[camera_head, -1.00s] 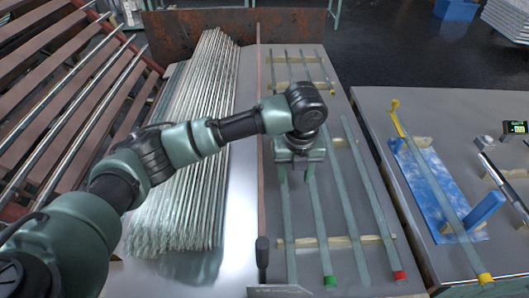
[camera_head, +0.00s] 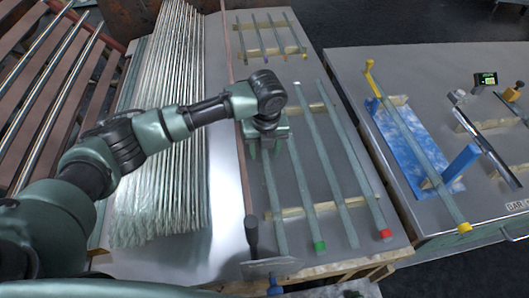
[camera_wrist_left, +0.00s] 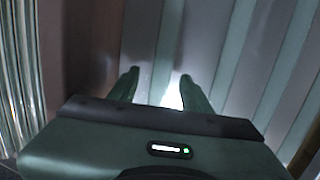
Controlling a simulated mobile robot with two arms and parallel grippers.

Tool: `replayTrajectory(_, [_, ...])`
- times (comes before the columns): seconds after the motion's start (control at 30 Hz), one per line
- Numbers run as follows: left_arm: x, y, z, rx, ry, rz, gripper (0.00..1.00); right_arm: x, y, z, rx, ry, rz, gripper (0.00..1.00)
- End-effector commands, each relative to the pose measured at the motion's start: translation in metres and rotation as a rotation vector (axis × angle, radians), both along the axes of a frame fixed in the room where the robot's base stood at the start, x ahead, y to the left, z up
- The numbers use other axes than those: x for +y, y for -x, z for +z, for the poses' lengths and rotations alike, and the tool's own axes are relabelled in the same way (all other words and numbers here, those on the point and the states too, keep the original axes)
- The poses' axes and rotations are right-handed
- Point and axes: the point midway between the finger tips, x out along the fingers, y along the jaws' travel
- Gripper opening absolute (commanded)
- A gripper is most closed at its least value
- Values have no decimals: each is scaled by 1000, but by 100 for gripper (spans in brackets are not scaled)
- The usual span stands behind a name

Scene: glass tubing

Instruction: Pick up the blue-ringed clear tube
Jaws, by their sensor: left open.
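A row of long clear tubes lies across the wooden strips of a rack on the grey table. The leftmost tube (camera_head: 271,200) runs toward the front under my left gripper (camera_head: 266,152); I cannot make out a blue ring on it. A small blue piece (camera_head: 275,288) shows below the dark plate at the front, and I cannot tell whether it belongs to that tube. My left gripper is open, pointing down, its fingers on either side of this tube. In the left wrist view the tube (camera_wrist_left: 165,50) lies between the open fingers (camera_wrist_left: 160,90). My right gripper is not seen.
Neighbouring tubes have a green end (camera_head: 320,246) and a red end (camera_head: 386,234). A thick bundle of tubes (camera_head: 165,130) lies left. A dark-handled flat tool (camera_head: 252,235) stands near the front. A second table (camera_head: 345,65) is at right.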

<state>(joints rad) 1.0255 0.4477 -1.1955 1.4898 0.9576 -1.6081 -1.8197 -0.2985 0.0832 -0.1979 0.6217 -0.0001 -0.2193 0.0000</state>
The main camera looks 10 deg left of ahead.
Motion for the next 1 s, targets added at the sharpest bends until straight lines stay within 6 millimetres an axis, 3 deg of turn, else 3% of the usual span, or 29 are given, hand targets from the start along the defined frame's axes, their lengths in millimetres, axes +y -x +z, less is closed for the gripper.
replayTrajectory(0.13, [0, 0, 0, 0, 0, 0, 46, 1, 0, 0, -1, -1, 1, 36])
replayTrajectory(0.3, [0, 0, 0, 0, 0, 0, 0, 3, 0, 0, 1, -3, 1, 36])
replayTrajectory(0.73, [-1, -1, 7, -3, 1, 0, 0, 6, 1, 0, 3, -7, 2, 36])
replayTrajectory(0.87, [0, -1, 21, -4, 0, 0, 0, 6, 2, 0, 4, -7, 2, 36])
replayTrajectory(1.0, [-1, -2, 48, -6, 2, -1, 0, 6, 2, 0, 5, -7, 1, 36])
